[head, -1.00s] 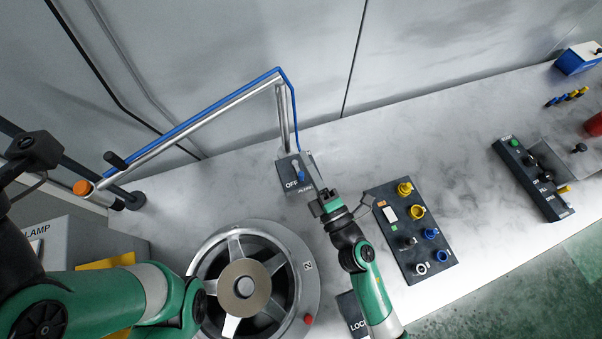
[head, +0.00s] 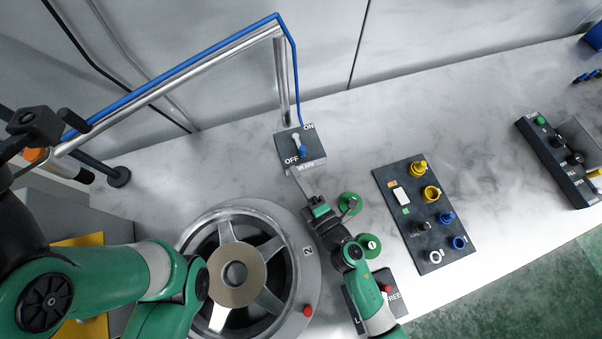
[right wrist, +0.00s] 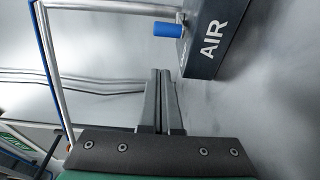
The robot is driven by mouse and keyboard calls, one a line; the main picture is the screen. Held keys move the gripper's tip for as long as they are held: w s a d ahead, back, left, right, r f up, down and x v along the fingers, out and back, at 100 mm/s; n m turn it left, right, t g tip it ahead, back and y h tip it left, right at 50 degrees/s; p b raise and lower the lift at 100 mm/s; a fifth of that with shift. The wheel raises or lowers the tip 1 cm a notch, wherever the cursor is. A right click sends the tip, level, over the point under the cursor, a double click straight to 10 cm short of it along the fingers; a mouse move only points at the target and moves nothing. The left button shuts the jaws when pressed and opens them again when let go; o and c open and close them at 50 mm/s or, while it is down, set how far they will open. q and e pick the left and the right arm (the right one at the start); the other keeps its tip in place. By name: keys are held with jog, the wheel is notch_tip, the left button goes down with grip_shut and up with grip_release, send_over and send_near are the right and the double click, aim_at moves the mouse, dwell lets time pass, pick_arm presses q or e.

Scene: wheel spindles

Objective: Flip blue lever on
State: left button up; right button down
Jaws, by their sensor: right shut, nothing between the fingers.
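The blue lever (head: 302,151) is a pale stem with a blue tip on a dark box (head: 286,139) marked ON, OFF and AIR. In the head view its tip leans toward the near, AIR-marked side of the box, by the OFF label. My right gripper (head: 295,172) is shut and empty, with its tips close to the near edge of the box. In the right wrist view the shut fingers (right wrist: 159,72) point up, with the blue tip (right wrist: 167,30) ahead of them and apart.
A large spoked wheel (head: 310,262) lies below the box. A panel with coloured connectors (head: 436,254) is to the right, and another control panel (head: 560,165) is beyond it. A pipe with a blue hose (head: 180,80) runs behind. The bench right of the box is clear.

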aim_at(284, 159)
jog(key=b+x, duration=0.1)
jog(key=x, duration=0.3)
jog(key=b+x, duration=0.2)
jog(key=x, duration=0.1)
jog(key=shift+w+a+f, duration=0.15)
jog(key=shift+w+f, duration=0.05)
jog(key=shift+w, duration=0.15)
jog(key=d, duration=0.1)
jog(key=s+d+p, duration=0.1)
jog(key=d+p, duration=0.1)
jog(key=shift+s+d+r, duration=0.15)
jog(key=shift+d+r, duration=0.15)
jog(key=shift+d, duration=0.2)
jog(key=shift+d+y, duration=0.15)
jog(key=shift+y, duration=0.15)
